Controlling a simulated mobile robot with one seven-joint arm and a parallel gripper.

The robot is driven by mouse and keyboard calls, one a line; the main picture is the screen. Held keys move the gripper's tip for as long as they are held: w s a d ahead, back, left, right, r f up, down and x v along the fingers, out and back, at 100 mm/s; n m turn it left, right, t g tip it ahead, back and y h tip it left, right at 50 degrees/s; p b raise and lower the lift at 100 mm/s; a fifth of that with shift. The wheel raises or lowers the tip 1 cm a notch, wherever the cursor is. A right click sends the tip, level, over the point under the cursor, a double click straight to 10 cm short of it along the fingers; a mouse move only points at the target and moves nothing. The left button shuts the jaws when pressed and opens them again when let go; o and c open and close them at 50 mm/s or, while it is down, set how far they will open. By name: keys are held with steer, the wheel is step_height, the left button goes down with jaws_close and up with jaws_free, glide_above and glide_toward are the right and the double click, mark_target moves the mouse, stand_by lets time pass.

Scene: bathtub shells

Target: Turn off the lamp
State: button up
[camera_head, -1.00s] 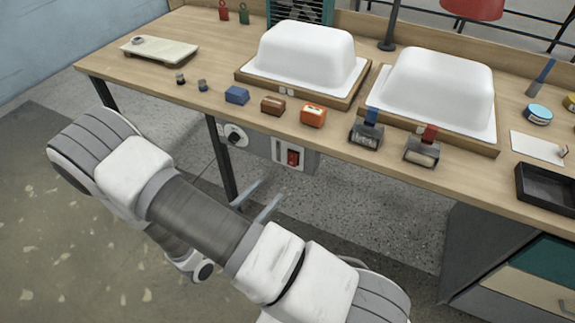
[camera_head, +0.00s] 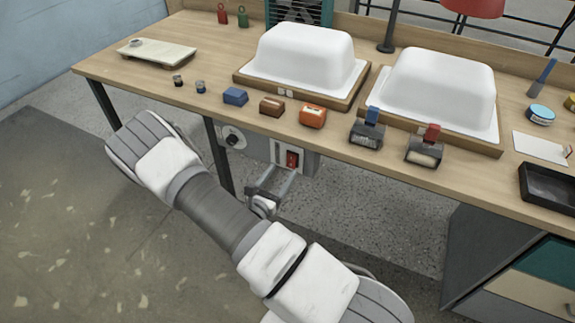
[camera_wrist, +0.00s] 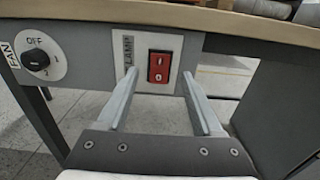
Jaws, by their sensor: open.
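The lamp switch is a red rocker (camera_wrist: 160,67) on a white plate labelled LAMP, on the grey panel under the table's front edge. It also shows in the head view (camera_head: 292,159). My gripper (camera_wrist: 160,90) is open and empty, its two fingers pointing at the panel, one to each side of the rocker. In the head view my gripper (camera_head: 270,180) is just below and in front of the switch. I cannot tell whether the fingertips touch the panel. The red lamp shade (camera_head: 474,7) is at the top right, cut off by the frame.
A fan dial (camera_wrist: 37,60) marked OFF sits left of the switch on the same panel. The wooden tabletop (camera_head: 215,62) overhangs the panel. Two white tub shells (camera_head: 305,55) and several small blocks stand on it. A grey cabinet (camera_head: 480,245) stands at the right.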

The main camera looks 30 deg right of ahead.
mark_target(291, 159)
steer(key=shift+x, duration=2.4)
